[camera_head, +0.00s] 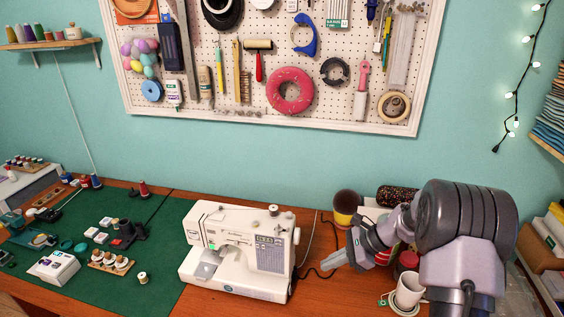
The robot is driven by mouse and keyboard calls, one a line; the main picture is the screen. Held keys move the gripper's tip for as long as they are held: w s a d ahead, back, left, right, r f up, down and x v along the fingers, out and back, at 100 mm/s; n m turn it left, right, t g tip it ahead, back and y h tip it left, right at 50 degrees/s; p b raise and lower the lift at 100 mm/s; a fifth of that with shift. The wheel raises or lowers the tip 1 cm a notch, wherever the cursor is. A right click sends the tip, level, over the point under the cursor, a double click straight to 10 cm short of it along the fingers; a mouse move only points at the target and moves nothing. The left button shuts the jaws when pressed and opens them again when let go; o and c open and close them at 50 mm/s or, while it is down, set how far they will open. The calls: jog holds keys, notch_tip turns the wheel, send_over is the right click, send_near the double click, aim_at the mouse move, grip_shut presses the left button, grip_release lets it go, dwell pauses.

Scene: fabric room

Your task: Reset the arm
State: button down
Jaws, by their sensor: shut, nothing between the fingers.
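My gripper (335,260) is at the end of my grey arm (466,225), on the right of the head camera view. Its fingers are together and point left, just right of the white sewing machine (240,250). Nothing shows between the fingers. The arm is bent, with its large dark joint above the right part of the wooden table (333,299). The arm hides part of the table and some items behind it.
A white cup (409,291), a yellow-and-black pot (346,207) and a dark speckled roll (397,196) are close to my gripper. A green mat (160,273) with spools and small boxes covers the left. A pegboard (210,98) with tools hangs behind.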

jog(key=s+a+r+n+h+b, duration=0.1)
jog(key=s+a+r+n+h, duration=0.1)
jog(key=s+a+r+n, duration=0.4)
jog(key=s+a+r+n+h+b, duration=0.1)
jog(key=s+a+r+n+h, duration=0.1)
jog(key=s+r, duration=0.7)
jog(key=s+r+n+t+h+b, duration=0.1)
jog(key=s+n, duration=0.6)
jog(key=s, duration=0.7)
jog(key=shift+s+a+r+t+h+b, duration=0.4)
jog(key=shift+r+t+h, duration=0.3)
jog(key=shift+t, duration=0.5)
